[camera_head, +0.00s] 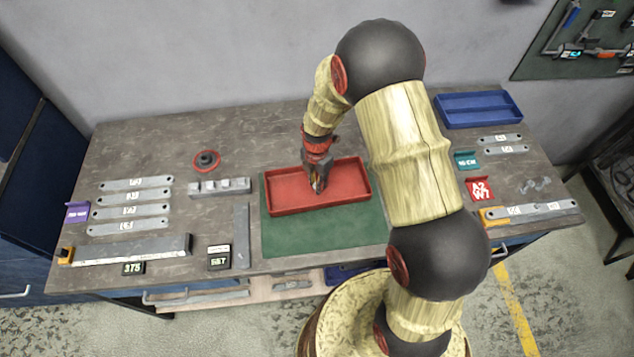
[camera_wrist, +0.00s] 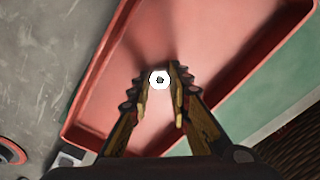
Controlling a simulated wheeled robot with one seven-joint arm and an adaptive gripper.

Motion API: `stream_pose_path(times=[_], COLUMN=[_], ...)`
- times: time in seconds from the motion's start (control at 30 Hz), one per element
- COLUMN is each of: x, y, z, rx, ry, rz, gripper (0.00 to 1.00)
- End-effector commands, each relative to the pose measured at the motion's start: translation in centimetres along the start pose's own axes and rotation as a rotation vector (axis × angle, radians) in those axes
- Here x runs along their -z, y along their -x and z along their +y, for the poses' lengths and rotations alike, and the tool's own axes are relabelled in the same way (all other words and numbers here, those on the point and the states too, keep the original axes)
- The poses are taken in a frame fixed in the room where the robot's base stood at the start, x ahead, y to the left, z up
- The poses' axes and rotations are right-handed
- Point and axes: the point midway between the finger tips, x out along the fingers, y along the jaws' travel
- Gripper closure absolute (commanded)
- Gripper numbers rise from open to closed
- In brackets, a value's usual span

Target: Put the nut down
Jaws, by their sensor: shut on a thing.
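My gripper (camera_head: 318,189) is over the red tray (camera_head: 345,199), which lies on a green mat (camera_head: 320,235) on the bench. In the wrist view its fingertips (camera_wrist: 159,84) are shut on a small bright white nut (camera_wrist: 159,74) with a dark hole. The nut is held between the tips, with the red tray floor (camera_wrist: 215,50) behind it. How high the nut is above the floor is hard to tell. The nut is hidden in the head view. The visible part of the tray is empty.
Flat grey brackets (camera_head: 131,211) lie at the left. A grey block (camera_head: 220,188) and a red round piece (camera_head: 206,161) stand left of the tray. A blue tray (camera_head: 478,109) is at the back right. Labelled tags and brackets lie at the right.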

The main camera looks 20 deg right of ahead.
Motion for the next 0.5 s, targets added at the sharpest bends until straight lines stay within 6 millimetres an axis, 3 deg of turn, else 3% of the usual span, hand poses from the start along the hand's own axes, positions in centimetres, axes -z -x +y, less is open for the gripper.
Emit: stream_pose_path(times=[0.17, 0.2, 0.5], x=[0.01, 0.01, 0.01], y=[-0.34, -0.33, -0.26], z=[-0.03, -0.03, -0.04], rx=[0.001, 0.001, 0.001], ry=[0.0, 0.0, 0.0], rz=[0.0, 0.0, 0.0], gripper=[1.0, 0.8, 0.63])
